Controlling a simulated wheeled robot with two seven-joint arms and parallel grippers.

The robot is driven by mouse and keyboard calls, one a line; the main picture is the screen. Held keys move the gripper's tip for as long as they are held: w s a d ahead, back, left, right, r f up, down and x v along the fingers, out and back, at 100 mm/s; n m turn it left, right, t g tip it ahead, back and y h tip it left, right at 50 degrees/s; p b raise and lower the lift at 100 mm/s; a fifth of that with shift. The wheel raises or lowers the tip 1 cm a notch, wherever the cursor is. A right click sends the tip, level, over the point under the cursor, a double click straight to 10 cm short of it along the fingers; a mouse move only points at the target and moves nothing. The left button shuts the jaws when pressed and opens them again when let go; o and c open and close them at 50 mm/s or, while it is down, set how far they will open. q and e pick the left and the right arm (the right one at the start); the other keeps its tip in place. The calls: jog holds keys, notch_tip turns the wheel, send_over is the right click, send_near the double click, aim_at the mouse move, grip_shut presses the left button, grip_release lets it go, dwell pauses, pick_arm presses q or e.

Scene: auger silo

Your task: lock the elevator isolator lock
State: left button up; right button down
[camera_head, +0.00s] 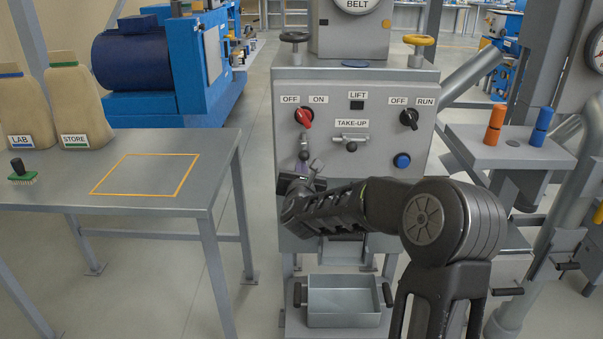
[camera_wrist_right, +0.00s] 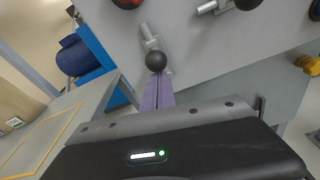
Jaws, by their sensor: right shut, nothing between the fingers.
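The elevator isolator is the red rotary switch (camera_head: 304,117) under the OFF and ON labels on the grey control panel (camera_head: 350,100). Its handle is tilted. Just below it is a small metal lever with a black ball knob (camera_head: 304,155), which looks like its lock. In the right wrist view the black ball (camera_wrist_right: 156,60) hangs at the lower end of the metal lever (camera_wrist_right: 149,36). My right gripper (camera_head: 313,168) is shut and empty, its purple-grey fingertips (camera_wrist_right: 158,82) right at the ball; I cannot tell if they touch. My left gripper is not in view.
A TAKE-UP handle (camera_head: 351,140), a black OFF/RUN switch (camera_head: 409,118) and a blue button (camera_head: 402,161) are to the right on the panel. A grey tray (camera_head: 344,318) sits below. A table (camera_head: 60,190) with sacks stands at left.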

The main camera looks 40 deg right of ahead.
jog(key=s+a+f+b, duration=0.2)
jog(key=s+a+b, duration=0.1)
jog(key=s+a, duration=0.3)
jog(key=shift+s, duration=0.7)
